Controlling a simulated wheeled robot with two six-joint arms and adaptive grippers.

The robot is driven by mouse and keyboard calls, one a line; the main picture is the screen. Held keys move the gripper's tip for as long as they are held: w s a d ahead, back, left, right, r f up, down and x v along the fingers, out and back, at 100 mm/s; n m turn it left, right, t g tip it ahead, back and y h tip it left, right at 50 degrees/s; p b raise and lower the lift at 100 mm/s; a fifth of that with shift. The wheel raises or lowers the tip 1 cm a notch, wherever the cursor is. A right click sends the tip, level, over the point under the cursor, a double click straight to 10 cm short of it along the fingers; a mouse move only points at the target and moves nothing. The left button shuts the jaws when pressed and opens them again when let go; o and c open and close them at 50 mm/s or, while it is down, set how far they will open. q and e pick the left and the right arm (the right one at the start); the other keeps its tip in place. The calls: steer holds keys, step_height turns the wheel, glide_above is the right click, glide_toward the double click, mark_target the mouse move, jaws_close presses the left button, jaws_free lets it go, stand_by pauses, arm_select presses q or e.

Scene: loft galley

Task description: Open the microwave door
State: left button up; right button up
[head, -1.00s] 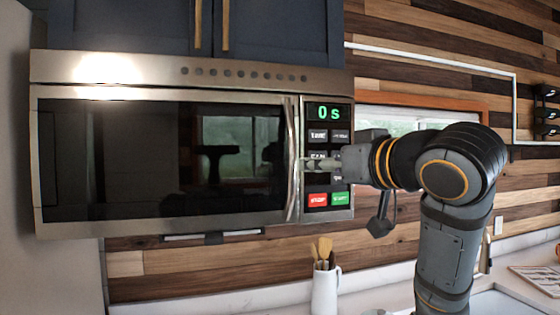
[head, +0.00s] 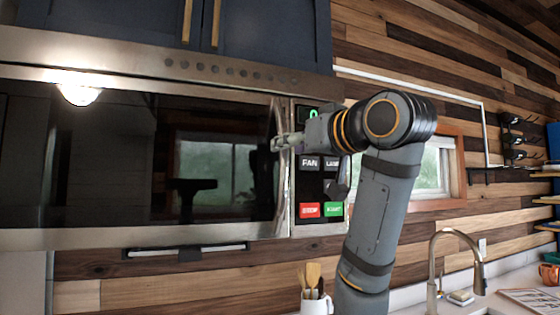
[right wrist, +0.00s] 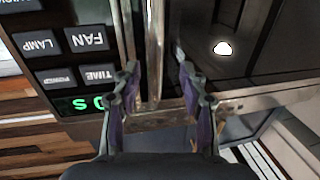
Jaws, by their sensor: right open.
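The microwave (head: 60,238) hangs under dark cabinets, and its dark glass door (head: 120,165) looks shut. Its upright metal handle (head: 284,195) runs along the door's right edge, beside the button panel (head: 308,188). My right gripper (head: 285,142) is at the upper part of the handle. In the right wrist view, which looks upside down, the open fingers of my right gripper (right wrist: 157,72) are on either side of the handle (right wrist: 155,40). Whether a finger touches it is unclear. My left gripper is not in view.
A utensil holder (head: 316,305) stands on the counter below. A tap (head: 436,265) stands at the right, near a window (head: 430,170). The space in front of the door looks free.

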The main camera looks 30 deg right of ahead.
mark_target(283, 156)
steer(key=w, duration=0.2)
steer(key=w+d+p, duration=0.1)
steer(key=w, duration=0.1)
steer(key=shift+r, duration=0.15)
steer(key=shift+w, duration=0.4)
steer(key=shift+a, duration=0.15)
steer(key=shift+s, duration=0.2)
steer(key=shift+c, duration=0.8)
steer(key=shift+w, duration=0.1)
steer(key=c, duration=0.5)
steer(key=shift+c, duration=1.1)
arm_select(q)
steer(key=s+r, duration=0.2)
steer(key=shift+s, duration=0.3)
arm_select(e)
jaws_close()
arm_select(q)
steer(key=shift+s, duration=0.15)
